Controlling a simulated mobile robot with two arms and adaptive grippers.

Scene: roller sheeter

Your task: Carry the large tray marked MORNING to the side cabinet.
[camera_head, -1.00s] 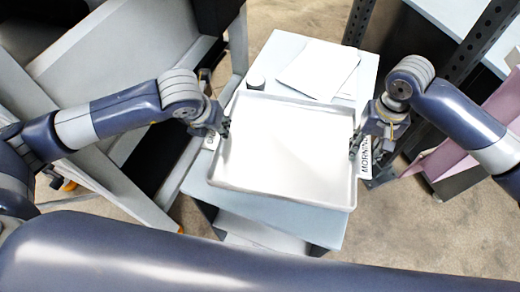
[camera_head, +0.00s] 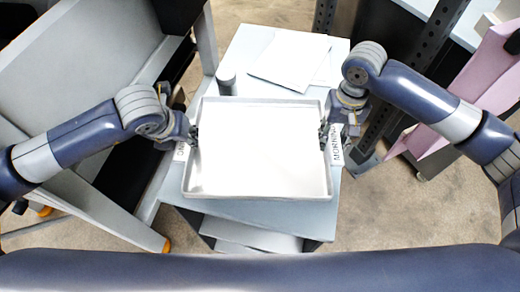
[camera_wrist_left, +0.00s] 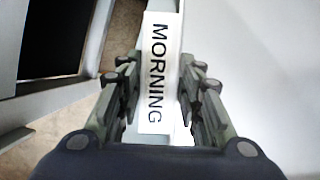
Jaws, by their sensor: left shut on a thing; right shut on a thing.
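The large white tray (camera_head: 258,192) is level, with its open side up and nothing visible in it. It is over the pale table; I cannot tell whether it touches the top. My left gripper (camera_head: 194,137) is shut on its left rim, and my right gripper (camera_head: 324,137) is shut on its right rim. A MORNING label (camera_head: 338,145) shows beside the right gripper. In the left wrist view a MORNING label (camera_wrist_left: 157,75) lies between the fingers of my left gripper; the tray's pale inside (camera_wrist_left: 265,70) is to the right.
The pale table (camera_head: 180,199) also holds white sheets (camera_head: 288,60) and a small grey cylinder (camera_head: 226,80) behind the tray. A large grey machine (camera_head: 80,75) stands close on the left. A dark perforated post (camera_head: 385,115) and pink panels (camera_head: 490,65) are on the right.

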